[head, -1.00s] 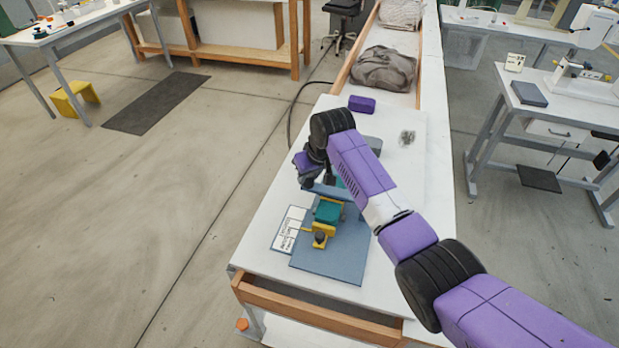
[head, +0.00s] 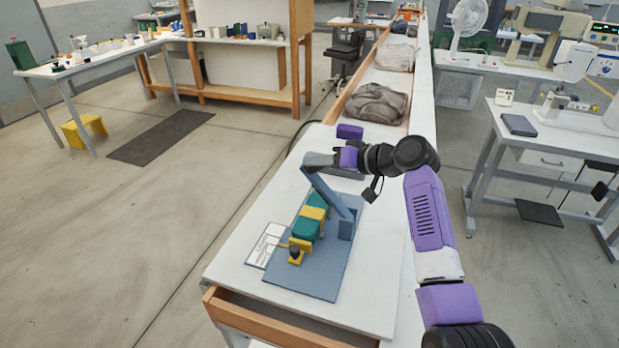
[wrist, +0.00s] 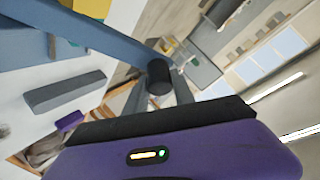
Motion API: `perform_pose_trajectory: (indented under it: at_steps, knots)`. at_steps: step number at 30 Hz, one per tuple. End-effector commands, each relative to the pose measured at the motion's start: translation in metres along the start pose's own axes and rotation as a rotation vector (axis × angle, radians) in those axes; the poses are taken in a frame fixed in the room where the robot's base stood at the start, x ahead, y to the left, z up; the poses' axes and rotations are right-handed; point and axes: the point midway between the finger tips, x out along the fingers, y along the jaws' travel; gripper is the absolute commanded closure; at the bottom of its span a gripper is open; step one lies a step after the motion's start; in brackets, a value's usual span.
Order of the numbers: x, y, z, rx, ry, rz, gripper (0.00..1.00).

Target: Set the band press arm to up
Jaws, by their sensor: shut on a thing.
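The band press stands on a blue base plate (head: 312,278) on the white table. Its blue-grey arm (head: 328,194) slopes up and to the left from an upright post (head: 346,224), raised clear above the teal and yellow parts (head: 308,222). My gripper (head: 311,161) is at the raised end of the arm. In the wrist view the arm (wrist: 105,36) ends in a black knob (wrist: 158,76), and my fingers (wrist: 158,95) are shut on it from both sides. In the head view my gripper hides the knob.
A printed card (head: 264,246) lies left of the base plate. A purple block (head: 349,132) and a grey cloth bundle (head: 376,103) are farther back. A grey bar (wrist: 65,92) lies on the table in the wrist view.

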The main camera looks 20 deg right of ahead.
Motion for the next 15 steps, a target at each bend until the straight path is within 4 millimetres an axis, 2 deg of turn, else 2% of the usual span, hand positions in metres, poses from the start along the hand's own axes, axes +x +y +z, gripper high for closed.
perform_pose_trajectory:
  at_steps: [6,15]
  knots:
    - [-0.034,0.015,0.001,0.053,0.146,-0.129,1.00]
    - [-0.073,0.029,0.000,0.114,0.300,-0.274,1.00]
